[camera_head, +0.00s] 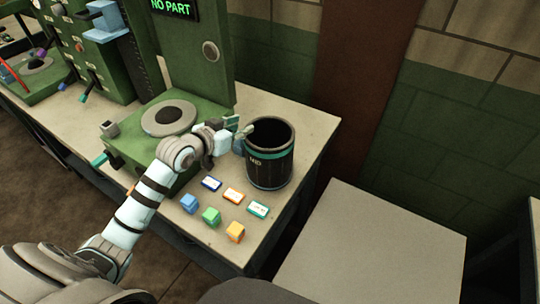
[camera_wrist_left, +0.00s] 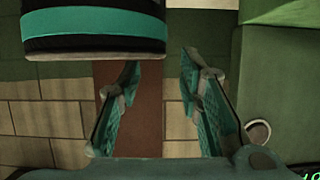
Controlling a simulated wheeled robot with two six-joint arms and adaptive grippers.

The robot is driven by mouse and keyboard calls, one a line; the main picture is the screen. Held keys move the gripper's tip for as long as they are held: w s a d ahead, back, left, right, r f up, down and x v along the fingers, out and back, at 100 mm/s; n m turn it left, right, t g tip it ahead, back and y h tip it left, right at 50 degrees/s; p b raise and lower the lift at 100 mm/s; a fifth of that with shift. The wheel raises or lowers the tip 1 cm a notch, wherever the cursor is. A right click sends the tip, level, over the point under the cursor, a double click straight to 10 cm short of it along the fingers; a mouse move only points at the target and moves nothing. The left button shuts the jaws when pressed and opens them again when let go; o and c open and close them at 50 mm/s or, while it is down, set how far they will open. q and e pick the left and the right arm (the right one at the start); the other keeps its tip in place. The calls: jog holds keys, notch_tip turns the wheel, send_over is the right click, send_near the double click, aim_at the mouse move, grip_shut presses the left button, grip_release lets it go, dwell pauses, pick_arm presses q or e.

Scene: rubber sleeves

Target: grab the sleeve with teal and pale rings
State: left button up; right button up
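I cannot make out a separate sleeve with teal and pale rings in either view. A black bin (camera_head: 270,175) with a teal band and the letters MID stands on the bench; the left wrist view shows a dark cylinder with a teal band and pale edge (camera_wrist_left: 95,30), which looks like this bin. My left gripper (camera_head: 241,128) is at the bin's left side, near its rim. In the left wrist view its teal-padded fingers (camera_wrist_left: 162,78) are apart with nothing between them. My right gripper is not in view.
A green machine (camera_head: 190,60) with a round grey plate (camera_head: 169,118) and a NO PART sign (camera_head: 175,8) stands behind my left arm. A bare grey tabletop (camera_head: 375,250) is at right.

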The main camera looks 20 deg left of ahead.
aim_at(250, 123)
pick_arm(q)
jog(key=x, duration=0.5)
jog(key=shift+w+f, duration=0.2)
jog(key=shift+f, duration=0.15)
grip_shut()
jog(key=shift+r, duration=0.1)
